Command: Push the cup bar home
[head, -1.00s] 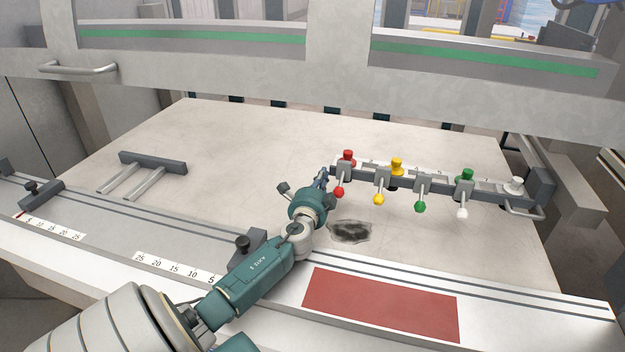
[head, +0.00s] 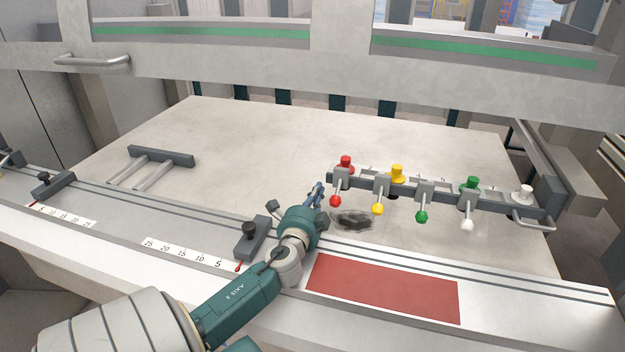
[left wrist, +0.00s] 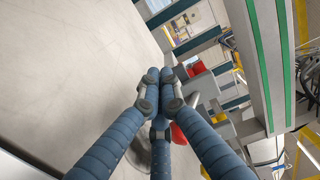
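The cup bar (head: 400,190) is a dark grey bar across the right part of the pale table. It carries red, yellow, green and white cups on top and ball-ended levers in the same colours in front. My left gripper (head: 317,192) is beside the bar's left end, near the red cup (head: 346,162). In the left wrist view its blue fingers (left wrist: 162,76) are closed together, with nothing visible between them. The red cup (left wrist: 194,69) and red lever ball (left wrist: 179,133) show behind them. I cannot tell whether the fingers touch the bar. My right gripper is out of view.
A dark stain (head: 352,220) lies on the table in front of the bar. A red pad (head: 384,290) and a stop block with a black knob (head: 250,233) are on the front ledge. A grey fork-shaped piece (head: 160,157) lies at left. A heavy beam (head: 340,76) spans the back.

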